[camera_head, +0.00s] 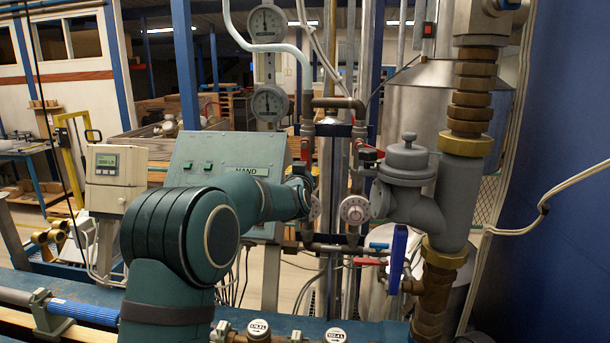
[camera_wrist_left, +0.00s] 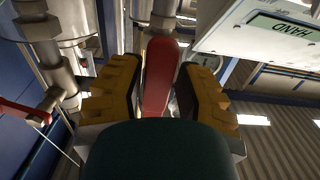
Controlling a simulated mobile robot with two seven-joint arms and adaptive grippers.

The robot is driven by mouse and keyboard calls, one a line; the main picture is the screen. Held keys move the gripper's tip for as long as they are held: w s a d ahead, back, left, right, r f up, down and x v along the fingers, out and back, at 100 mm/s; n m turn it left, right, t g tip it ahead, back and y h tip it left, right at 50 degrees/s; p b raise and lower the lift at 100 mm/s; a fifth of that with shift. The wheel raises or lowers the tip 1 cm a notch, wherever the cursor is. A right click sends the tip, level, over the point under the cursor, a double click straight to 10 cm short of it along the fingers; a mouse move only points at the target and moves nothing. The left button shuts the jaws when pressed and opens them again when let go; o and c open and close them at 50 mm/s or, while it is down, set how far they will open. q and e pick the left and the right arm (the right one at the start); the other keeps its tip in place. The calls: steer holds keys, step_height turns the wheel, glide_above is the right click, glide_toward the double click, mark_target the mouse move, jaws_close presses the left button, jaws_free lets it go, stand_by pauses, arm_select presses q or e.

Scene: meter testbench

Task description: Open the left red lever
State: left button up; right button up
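The left red lever (camera_head: 305,148) shows as a small red piece on the left vertical pipe in the head view. In the left wrist view the red lever (camera_wrist_left: 160,75) stands upright between the two yellow-and-black fingers of my left gripper (camera_wrist_left: 160,92). The fingers are apart on either side of the lever, with narrow gaps visible. In the head view my left arm reaches to the pipe, and the left gripper (camera_head: 302,180) is mostly hidden by its own wrist. My right gripper is in neither view.
A second red lever (camera_head: 370,155) is on the pipe to the right, near a grey valve body (camera_head: 408,165). A blue handle (camera_head: 398,255) hangs below it. A green control box (camera_head: 215,155) stands behind my left arm. Round gauges (camera_head: 268,103) are above.

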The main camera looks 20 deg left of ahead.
arm_select(q)
steer(key=shift+o, duration=1.1)
steer(key=shift+a, duration=0.1)
steer(key=shift+s, duration=0.1)
steer(key=v, duration=1.2)
